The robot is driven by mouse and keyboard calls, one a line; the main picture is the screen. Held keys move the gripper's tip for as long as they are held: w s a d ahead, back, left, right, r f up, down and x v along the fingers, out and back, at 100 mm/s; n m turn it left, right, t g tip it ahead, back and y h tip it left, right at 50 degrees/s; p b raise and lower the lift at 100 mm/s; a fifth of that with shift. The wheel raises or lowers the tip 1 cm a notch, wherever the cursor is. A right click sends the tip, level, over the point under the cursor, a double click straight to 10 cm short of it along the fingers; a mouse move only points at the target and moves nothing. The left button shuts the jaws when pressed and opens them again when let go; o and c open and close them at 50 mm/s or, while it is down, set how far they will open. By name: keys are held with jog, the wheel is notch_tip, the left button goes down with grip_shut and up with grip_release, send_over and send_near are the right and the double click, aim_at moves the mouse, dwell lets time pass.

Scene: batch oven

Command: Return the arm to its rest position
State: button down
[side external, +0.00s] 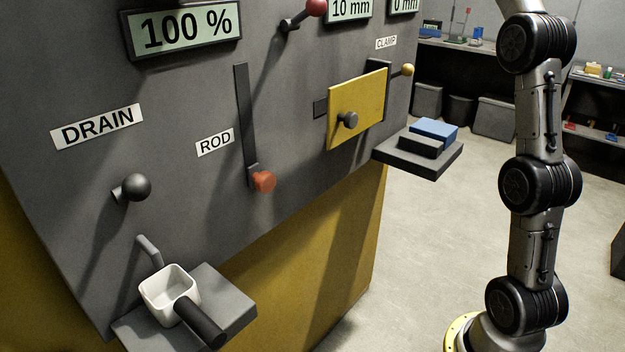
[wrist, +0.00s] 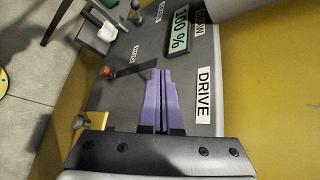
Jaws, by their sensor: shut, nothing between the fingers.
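My gripper (wrist: 161,72) shows in the wrist view with its two purple fingers together and nothing between them. It points over the dark grey oven panel (wrist: 150,48), and I cannot tell its exact distance from the panel. In the side external view the gripper is out of frame. Only my upright arm links show there, at the right, apart from the oven front.
A white cup (side external: 168,292) with a dark handle stands on the lower shelf (side external: 232,297). The black drain knob (side external: 135,187), red rod knob (side external: 263,181) and yellow plate (side external: 357,108) stick out. A blue block (side external: 434,130) lies on the side shelf (side external: 425,165).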

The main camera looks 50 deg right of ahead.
jog(key=s+a+n+g, duration=0.1)
jog(key=s+a, duration=0.6)
jog(key=a, duration=0.5)
jog(key=s+a+f+n+h, duration=0.1)
jog(key=s+a+f+h, duration=0.25)
jog(key=s+f, duration=0.3)
jog(key=s+d+f+n+h, duration=0.15)
jog(key=s+f, duration=0.25)
jog(key=f, duration=0.5)
jog(key=s+d+f+n+h, duration=0.1)
jog(key=s+f+n+h, duration=0.25)
jog(key=f, duration=0.45)
jog(key=s+d+f+n+t+h, duration=0.1)
jog(key=d+f+n+h, duration=0.2)
jog(key=d+f, duration=0.3)
notch_tip(320, 180, down, 4)
jog(key=shift+d+f+n, duration=0.15)
jog(key=shift+d+n, duration=0.05)
jog(key=shift+n, duration=0.7)
jog(key=shift+s, duration=0.1)
